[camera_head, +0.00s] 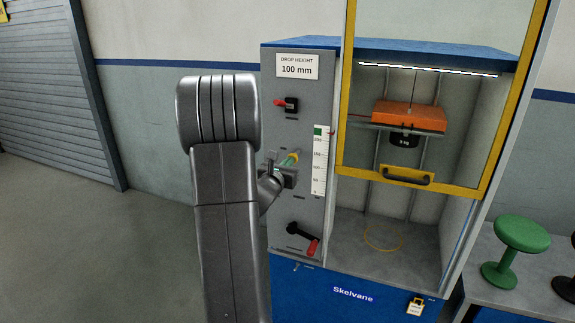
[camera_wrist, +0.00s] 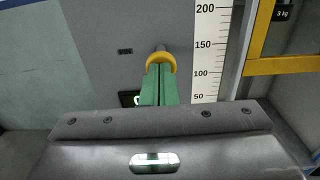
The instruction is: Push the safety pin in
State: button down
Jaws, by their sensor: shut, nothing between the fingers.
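The safety pin shows as a yellow ring-like head (camera_wrist: 161,59) on a short grey shank at the grey front panel, left of the height scale. In the head view its yellow end (camera_head: 294,156) is small and partly hidden by my gripper. My gripper (camera_head: 286,163) is shut and empty, with its green fingers side by side and pointing at the panel. In the wrist view the fingertips (camera_wrist: 160,69) overlap the lower edge of the yellow head. I cannot tell whether they touch it.
A red-handled black switch (camera_head: 291,104) sits above on the panel, and a black crank with a red grip (camera_head: 304,240) below. The yellow-framed guard (camera_head: 404,180) stands right of the panel, before an orange weight (camera_head: 410,116). Green stool (camera_head: 521,234) stands at right.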

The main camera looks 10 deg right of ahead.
jog(key=b+x, duration=0.2)
jog(key=x, duration=0.1)
jog(key=shift+w+d+f+b, duration=0.15)
jog(key=shift+w+b, duration=0.05)
jog(key=shift+b, duration=0.2)
jog(key=shift+r, duration=0.35)
jog(key=shift+r, duration=0.1)
